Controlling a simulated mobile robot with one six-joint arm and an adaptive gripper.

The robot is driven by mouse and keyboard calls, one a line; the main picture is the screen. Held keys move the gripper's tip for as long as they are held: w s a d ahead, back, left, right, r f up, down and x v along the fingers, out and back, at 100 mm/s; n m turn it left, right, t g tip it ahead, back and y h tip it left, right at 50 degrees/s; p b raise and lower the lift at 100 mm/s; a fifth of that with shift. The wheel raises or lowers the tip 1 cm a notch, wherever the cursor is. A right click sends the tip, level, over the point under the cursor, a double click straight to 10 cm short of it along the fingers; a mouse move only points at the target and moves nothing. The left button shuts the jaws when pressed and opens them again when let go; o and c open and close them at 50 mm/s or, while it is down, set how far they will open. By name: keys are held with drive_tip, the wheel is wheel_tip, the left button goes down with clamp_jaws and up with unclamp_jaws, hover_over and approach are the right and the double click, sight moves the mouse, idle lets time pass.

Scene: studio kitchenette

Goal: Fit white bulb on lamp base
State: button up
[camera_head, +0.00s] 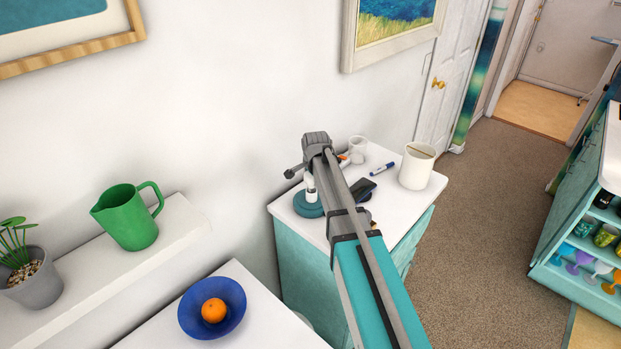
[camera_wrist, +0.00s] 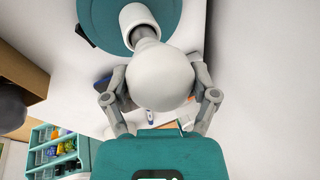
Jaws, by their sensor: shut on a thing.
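The white bulb (camera_wrist: 161,78) is a round globe between the two grey fingers of my gripper (camera_wrist: 160,90) in the wrist view. My gripper is shut on it. The lamp base (camera_head: 307,206) is a teal disc with a short white stem, at the left side of the white cabinet top. My gripper (camera_head: 300,170) is over it in the head view, where my arm hides the bulb. In the wrist view the lamp base (camera_wrist: 97,14) is behind the bulb, its white stem and grey socket overlapping the bulb's edge. I cannot tell whether they touch.
A white canister (camera_head: 417,168), a pale mug (camera_head: 357,149), a blue marker (camera_head: 382,169) and a dark phone-like object (camera_head: 362,189) share the cabinet top. A blue bowl (camera_head: 232,322) with an orange (camera_head: 214,310) and a green pitcher (camera_head: 128,218) stand left. The wall is close behind.

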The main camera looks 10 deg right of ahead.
drive_tip(key=shift+f+b, duration=1.2)
idle(0.4)
idle(0.3)
drive_tip(key=o, duration=1)
drive_tip(key=shift+o, duration=0.2)
